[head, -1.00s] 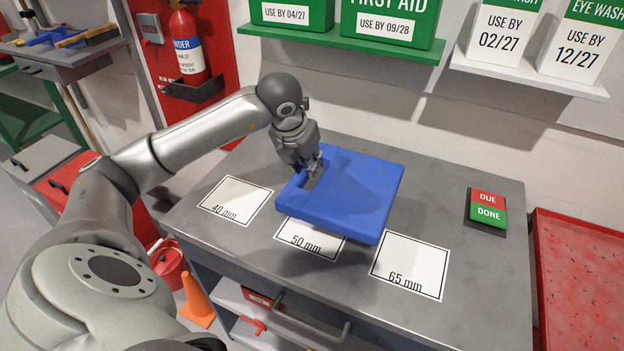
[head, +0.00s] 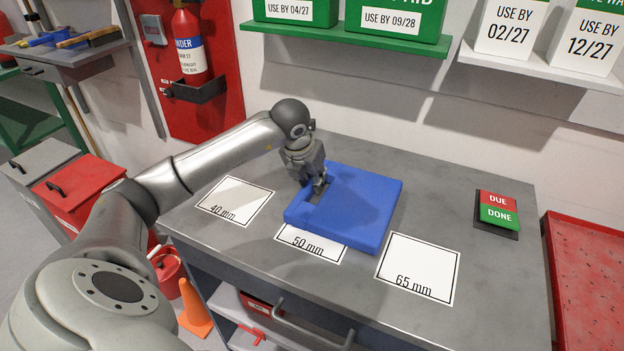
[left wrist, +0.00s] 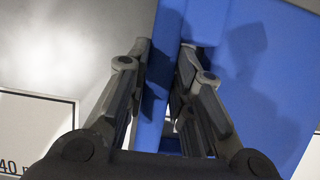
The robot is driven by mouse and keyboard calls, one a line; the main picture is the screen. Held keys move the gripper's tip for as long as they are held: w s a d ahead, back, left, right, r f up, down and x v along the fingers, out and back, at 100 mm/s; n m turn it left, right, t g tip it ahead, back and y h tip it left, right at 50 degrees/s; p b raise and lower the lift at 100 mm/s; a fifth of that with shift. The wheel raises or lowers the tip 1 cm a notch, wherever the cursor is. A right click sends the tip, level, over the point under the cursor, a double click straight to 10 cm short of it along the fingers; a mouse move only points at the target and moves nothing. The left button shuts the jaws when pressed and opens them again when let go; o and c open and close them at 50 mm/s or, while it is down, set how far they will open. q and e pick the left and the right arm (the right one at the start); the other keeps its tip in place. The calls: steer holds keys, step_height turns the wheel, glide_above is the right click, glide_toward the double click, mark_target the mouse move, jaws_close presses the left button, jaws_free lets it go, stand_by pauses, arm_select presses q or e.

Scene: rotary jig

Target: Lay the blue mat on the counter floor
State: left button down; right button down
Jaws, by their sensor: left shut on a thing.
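The blue mat (head: 352,212) is a thick slab with a handle slot near its left edge. It is over the grey counter (head: 470,325), covering much of the 50 mm square. My left gripper (head: 319,186) is shut on the mat's handle bar at its left side. In the left wrist view the two fingers (left wrist: 160,85) stand on either side of the blue bar of the mat (left wrist: 255,70). I cannot tell whether the mat's underside touches the counter. My right gripper is not in view.
White squares marked 40 mm (head: 235,200), 50 mm (head: 310,246) and 65 mm (head: 418,265) lie on the counter. A DUE/DONE block (head: 498,211) sits at the right. A red tray (head: 585,270) stands beyond the right edge. Shelves with boxes hang above the back.

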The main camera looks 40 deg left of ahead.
arm_select(q)
steer(key=shift+f, duration=0.15)
steer(key=c, duration=1.3)
jaws_free()
steer(key=shift+o, duration=0.2)
